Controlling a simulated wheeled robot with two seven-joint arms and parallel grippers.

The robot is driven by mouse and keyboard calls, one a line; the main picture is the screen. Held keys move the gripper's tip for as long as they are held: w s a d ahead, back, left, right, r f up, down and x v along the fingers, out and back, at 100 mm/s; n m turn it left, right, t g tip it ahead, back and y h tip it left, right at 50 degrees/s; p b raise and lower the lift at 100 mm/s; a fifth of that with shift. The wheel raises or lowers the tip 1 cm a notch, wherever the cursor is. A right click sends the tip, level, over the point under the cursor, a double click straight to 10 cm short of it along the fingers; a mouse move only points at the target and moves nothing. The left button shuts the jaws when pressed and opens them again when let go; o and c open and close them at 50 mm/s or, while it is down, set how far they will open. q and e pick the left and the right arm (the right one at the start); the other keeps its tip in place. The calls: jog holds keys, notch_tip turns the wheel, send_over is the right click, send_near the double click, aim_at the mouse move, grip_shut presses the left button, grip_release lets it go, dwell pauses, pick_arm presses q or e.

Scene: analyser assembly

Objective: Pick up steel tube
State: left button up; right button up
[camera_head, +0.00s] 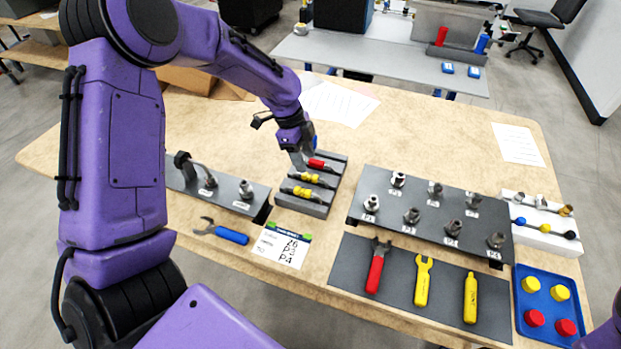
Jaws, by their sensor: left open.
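My left gripper (299,162) is open and points down over the left part of a dark grey slotted rack (322,205). The rack holds a red-ended piece (322,164) and yellow-fitted pieces (302,191). The fingertips are close to the upper pieces; whether they touch one I cannot tell. A bent metal tube (200,169) stands on a grey plate (231,192) left of the gripper, clear of it. Which piece is the steel tube I cannot tell for sure. My right gripper is out of view.
A grey board with several metal fittings (411,215) stands right of the rack. A mat (447,301) holds tools. A white block (548,240) and blue tray (523,317) are far right. A blue-handled wrench (231,235) and label card (284,245) lie in front.

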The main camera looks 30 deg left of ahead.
aim_at(309, 175)
pick_arm(q)
jog(key=x, duration=0.2)
jog(key=p+x, duration=0.1)
jog(key=x, duration=0.3)
jog(key=shift+w+a+f, duration=0.2)
jog(key=shift+a+f, duration=0.1)
jog(key=shift+f, duration=0.1)
jog(key=shift+s, duration=0.1)
grip_shut()
